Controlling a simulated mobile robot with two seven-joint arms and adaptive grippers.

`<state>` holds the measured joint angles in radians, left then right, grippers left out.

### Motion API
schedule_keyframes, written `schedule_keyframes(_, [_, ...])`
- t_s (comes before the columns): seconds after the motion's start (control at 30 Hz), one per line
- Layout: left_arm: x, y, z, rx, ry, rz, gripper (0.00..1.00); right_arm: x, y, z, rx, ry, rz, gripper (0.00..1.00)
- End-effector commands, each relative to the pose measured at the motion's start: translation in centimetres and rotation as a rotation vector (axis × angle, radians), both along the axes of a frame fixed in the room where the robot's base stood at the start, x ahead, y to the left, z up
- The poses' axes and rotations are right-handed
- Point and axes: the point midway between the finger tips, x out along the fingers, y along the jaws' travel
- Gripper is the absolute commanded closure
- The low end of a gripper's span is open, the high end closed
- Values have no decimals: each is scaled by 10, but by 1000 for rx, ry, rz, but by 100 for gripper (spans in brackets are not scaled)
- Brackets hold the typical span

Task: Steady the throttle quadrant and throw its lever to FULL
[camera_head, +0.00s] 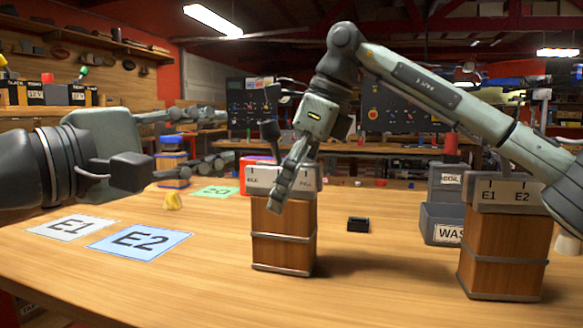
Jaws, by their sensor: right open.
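The throttle quadrant (283,238) is a wooden box with metal bands and a grey top, marked IDLE at left and FULL at right. Its dark-knobbed lever (271,131) stands up from the top, left of the middle, toward IDLE. My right gripper (280,198) is open and hangs pointing down in front of the grey top, hiding part of it. I cannot tell whether it touches. My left gripper (230,138) reaches in from the left with fingers spread. It is open and empty, left of the lever.
A second wooden box (501,245) marked E1 and E2 stands at right, beside grey bins (441,222). A small black tray (358,225) lies between the boxes. The front table is clear.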

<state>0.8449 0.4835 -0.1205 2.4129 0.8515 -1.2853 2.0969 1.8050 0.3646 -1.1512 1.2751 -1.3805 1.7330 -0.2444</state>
Motion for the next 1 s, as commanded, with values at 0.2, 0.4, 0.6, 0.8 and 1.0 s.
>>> schedule_keyframes(0.2, [0, 0, 0, -1, -1, 0, 66, 2, 6, -15, 1, 0, 1, 23])
schedule_keyframes(0.4, [0, 0, 0, -1, -1, 0, 66, 2, 7, -17, 1, -1, 1, 23])
schedule_keyframes(0.6, [0, 0, 0, -1, -1, 0, 66, 2, 7, -16, 1, -1, 1, 38])
schedule_keyframes(0.8, [0, 0, 0, -1, -1, 0, 66, 2, 7, -16, 1, -1, 1, 63])
schedule_keyframes(1.0, [0, 0, 0, -1, -1, 0, 66, 2, 7, -16, 1, -1, 1, 88])
